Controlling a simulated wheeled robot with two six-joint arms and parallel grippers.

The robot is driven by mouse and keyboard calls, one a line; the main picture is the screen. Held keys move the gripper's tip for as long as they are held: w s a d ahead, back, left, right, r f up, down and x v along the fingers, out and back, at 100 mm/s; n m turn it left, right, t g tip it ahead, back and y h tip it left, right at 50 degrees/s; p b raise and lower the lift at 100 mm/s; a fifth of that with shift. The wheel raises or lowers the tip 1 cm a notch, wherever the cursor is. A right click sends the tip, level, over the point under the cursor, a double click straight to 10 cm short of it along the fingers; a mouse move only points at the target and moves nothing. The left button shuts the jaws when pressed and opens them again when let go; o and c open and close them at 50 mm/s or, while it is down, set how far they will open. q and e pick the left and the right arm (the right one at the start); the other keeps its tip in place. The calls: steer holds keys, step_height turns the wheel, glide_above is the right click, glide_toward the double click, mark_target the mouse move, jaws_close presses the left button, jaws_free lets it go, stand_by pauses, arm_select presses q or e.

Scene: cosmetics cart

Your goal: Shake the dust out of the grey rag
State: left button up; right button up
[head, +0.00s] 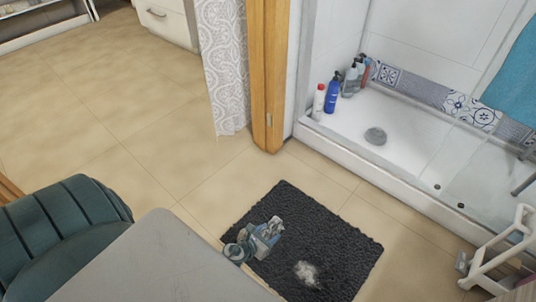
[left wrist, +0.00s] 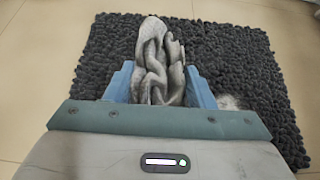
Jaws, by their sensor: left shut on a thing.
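The grey rag (left wrist: 162,65) is crumpled and bunched between the blue fingers of my left gripper (left wrist: 160,85) in the left wrist view. In the head view the rag (head: 274,224) shows as a small grey bundle at the tip of my left gripper (head: 268,234). The gripper is shut on it and holds it over the dark bath mat (head: 325,240). A pale patch of dust (head: 306,272) shows on the mat, to the right of and below the gripper in the head view. My right gripper is not in view.
A shower tray (head: 400,135) with several bottles (head: 345,80) stands behind the mat. A wooden door post (head: 268,75) and patterned curtain (head: 222,65) are at the back. A white stool (head: 500,248) stands at the right. Tiled floor (head: 120,140) is clear at the left.

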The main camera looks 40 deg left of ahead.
arm_select(q)
steer(key=a, duration=0.4)
steer(key=d, duration=0.6)
steer(key=shift+d+p, duration=0.15)
steer(key=shift+p, duration=0.25)
steer(key=a+b, duration=0.2)
steer(key=a, duration=0.5)
steer(key=d+p, duration=0.2)
steer(key=d, duration=0.5)
steer(key=a+b, duration=0.2)
steer(key=a, duration=0.5)
steer(key=d+p, duration=0.2)
steer(key=d, duration=0.4)
steer(key=shift+d, duration=0.55)
